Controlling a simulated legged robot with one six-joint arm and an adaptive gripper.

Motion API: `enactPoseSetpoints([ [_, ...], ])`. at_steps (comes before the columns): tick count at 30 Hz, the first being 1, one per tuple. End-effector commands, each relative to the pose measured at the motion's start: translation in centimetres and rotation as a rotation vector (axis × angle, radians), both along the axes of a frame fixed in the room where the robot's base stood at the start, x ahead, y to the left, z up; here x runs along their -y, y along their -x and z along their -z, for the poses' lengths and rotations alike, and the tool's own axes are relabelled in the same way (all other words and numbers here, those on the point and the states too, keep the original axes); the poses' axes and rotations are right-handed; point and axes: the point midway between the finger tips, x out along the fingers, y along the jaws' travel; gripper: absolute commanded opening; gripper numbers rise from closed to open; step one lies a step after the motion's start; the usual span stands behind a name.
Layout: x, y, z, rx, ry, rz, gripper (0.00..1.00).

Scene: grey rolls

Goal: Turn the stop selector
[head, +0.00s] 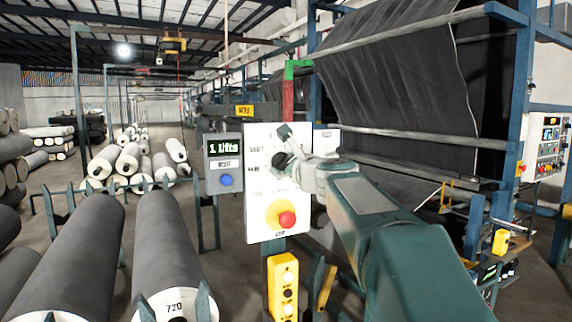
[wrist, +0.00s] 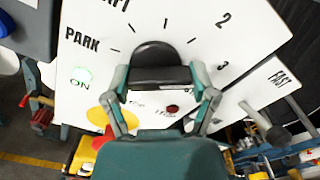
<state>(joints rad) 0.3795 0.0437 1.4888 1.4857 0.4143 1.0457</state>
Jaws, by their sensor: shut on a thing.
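The stop selector (wrist: 153,54) is a black round knob with a raised grip bar, on a white panel with printed marks including PARK, 2, 3 and FAST. My gripper (wrist: 160,80) is shut on the knob's bar, one finger on each side. The bar lies nearly level in the wrist view. Which mark it points at I cannot tell. In the head view my gripper (head: 286,153) is at the upper part of the white panel (head: 255,205) and mostly hides the knob.
A red mushroom button on a yellow base (head: 287,219) sits low on the panel. A grey display box (head: 224,163) with a blue button is to its left. Grey rolls (head: 168,245) lie at left. A blue-framed machine (head: 400,60) stands at right.

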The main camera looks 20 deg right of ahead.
Motion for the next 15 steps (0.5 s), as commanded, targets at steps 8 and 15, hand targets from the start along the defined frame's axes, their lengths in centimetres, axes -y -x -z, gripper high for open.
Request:
enactPoseSetpoints([
  [8, -0.17, -0.07, 0.09, 0.004, 0.218, -0.004, 0.26],
  [15, -0.26, -0.08, 0.09, 0.012, 0.448, -0.004, 0.26],
])
